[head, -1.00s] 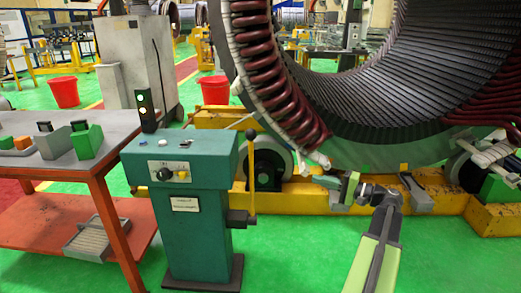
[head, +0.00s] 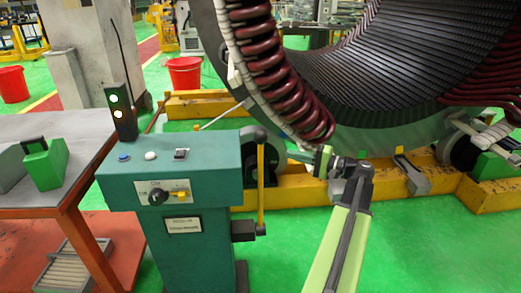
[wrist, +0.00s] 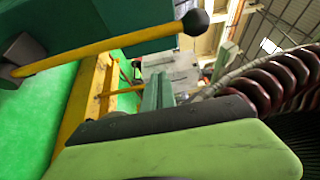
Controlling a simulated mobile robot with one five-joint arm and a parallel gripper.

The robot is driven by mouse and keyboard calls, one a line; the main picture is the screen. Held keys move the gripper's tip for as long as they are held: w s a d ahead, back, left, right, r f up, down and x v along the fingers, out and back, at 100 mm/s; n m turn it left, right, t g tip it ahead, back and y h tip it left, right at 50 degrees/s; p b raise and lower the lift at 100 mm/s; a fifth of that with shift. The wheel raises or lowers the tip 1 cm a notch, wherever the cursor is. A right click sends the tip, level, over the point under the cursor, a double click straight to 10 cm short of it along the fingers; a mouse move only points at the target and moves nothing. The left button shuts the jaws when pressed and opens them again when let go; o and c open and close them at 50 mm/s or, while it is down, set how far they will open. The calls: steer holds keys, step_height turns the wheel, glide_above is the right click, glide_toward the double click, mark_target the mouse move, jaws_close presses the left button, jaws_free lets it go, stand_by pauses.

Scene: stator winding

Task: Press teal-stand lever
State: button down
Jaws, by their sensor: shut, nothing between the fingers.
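The teal stand (head: 175,240) is a control post left of centre in the head view. Its lever (head: 260,190) is a yellow rod with a dark knob, standing nearly upright on the stand's right side from a grey block (head: 243,230). My gripper (head: 298,155) is shut and empty, right of the lever's upper part and pointing left. A gap shows between them in the picture; its depth is hard to judge. In the wrist view, the lever (wrist: 110,46) crosses the upper left with its black knob (wrist: 195,22), apart from my green gripper body (wrist: 180,150).
The large stator (head: 390,110) with dark red coils (head: 270,60) rises behind my gripper on a yellow frame (head: 300,190). An orange-legged table (head: 60,205) stands left of the stand. Green floor is open at the lower right (head: 440,250).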

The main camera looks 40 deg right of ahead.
steer(key=x, duration=1)
steer(key=s+a, duration=0.2)
steer(key=a, duration=0.1)
steer(key=shift+s, duration=0.35)
